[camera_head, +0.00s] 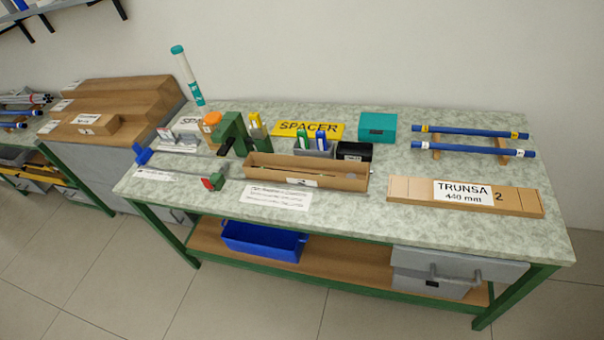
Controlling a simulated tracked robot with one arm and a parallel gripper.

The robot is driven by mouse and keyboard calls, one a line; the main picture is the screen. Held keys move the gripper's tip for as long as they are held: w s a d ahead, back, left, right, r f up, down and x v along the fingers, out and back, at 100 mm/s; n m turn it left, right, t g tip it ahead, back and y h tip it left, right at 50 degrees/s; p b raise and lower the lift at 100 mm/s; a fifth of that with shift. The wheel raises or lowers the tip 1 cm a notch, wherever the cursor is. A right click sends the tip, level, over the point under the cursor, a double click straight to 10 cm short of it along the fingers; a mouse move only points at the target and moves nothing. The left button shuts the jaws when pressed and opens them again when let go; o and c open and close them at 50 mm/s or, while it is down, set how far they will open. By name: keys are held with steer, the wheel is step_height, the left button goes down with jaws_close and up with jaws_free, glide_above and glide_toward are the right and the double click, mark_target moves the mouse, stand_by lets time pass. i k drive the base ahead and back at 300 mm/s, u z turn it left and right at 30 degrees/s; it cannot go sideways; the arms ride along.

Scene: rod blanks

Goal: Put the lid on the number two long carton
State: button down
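A long, narrow brown carton (350,183) stands open on the middle of the workbench, with a small white label on its front whose text is too small to read. Something small and grey lies inside at its right end. A long, flat cardboard piece (412,193) lies to its right near the front edge. It bears a white label reading "TRUNSA 440 mm" and the number 2. I cannot tell whether this piece is a separate lid or a closed carton. The two are apart. My gripper is not in view.
Two blue rods (470,131) rest on wooden supports at the back right. A green fixture (231,132), marker holder, teal box (378,126) and yellow SPACER sign (308,130) stand behind the carton. A paper sheet (277,198) lies in front. The right end of the workbench (548,228) is clear.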

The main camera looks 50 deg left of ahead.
mark_target(338, 168)
steer(key=z, duration=0.05)
steer(key=k, duration=0.5)
steer(key=u, duration=0.5)
steer(key=i, duration=1.15)
steer(key=u, duration=0.4)
steer(key=i, duration=1)
steer(key=z, duration=0.25)
